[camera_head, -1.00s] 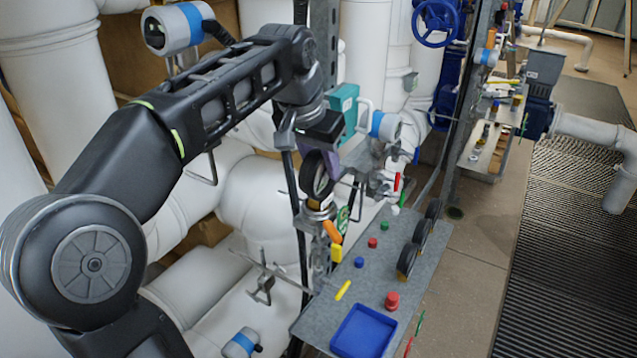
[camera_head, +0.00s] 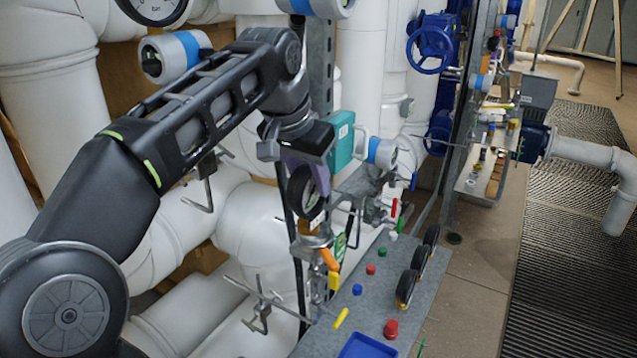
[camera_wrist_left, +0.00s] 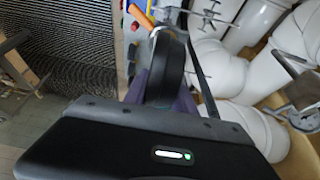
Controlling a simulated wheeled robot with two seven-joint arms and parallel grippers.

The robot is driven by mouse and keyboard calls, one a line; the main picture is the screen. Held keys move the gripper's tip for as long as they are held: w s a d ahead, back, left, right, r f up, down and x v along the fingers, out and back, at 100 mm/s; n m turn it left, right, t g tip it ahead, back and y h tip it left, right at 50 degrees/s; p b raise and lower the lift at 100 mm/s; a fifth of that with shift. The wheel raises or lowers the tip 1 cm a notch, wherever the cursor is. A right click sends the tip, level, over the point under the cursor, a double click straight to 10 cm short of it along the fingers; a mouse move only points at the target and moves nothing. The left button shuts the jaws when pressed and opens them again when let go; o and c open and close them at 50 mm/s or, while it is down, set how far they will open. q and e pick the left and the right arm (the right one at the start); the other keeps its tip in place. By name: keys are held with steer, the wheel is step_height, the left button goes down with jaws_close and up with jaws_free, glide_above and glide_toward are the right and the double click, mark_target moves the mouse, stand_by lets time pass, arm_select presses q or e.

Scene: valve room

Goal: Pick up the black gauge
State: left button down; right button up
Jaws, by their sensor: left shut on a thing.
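A round black gauge (camera_head: 309,192) hangs upright on edge below my left gripper (camera_head: 303,168), in the middle of the head view. The purple fingers are shut on it. In the left wrist view the gauge's dark rim (camera_wrist_left: 169,62) sticks out between the fingers of the same gripper (camera_wrist_left: 160,90). Its dial face is mostly turned away. In the head view it is above the left side of the grey shelf (camera_head: 322,340), close to a metal valve fitting (camera_head: 314,240). My right gripper is not in view.
Several black round gauges (camera_head: 406,286) stand in a row on the shelf's right edge. Small coloured knobs, such as a red one (camera_head: 391,328), and a blue tray (camera_head: 367,347) are also there. White pipes (camera_head: 250,215) fill the space behind.

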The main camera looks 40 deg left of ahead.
arm_select(q)
steer(key=s+d+p, duration=0.1)
steer(key=s+p, duration=0.2)
steer(key=s, duration=1.2)
steer(key=shift+s+d, duration=0.3)
steer(key=shift+d, duration=0.1)
steer(key=shift+r, duration=0.1)
steer(key=c, duration=1.6)
jaws_free()
steer(key=shift+c, duration=0.2)
jaws_close()
steer(key=w+d, duration=0.1)
steer(key=d, duration=0.8)
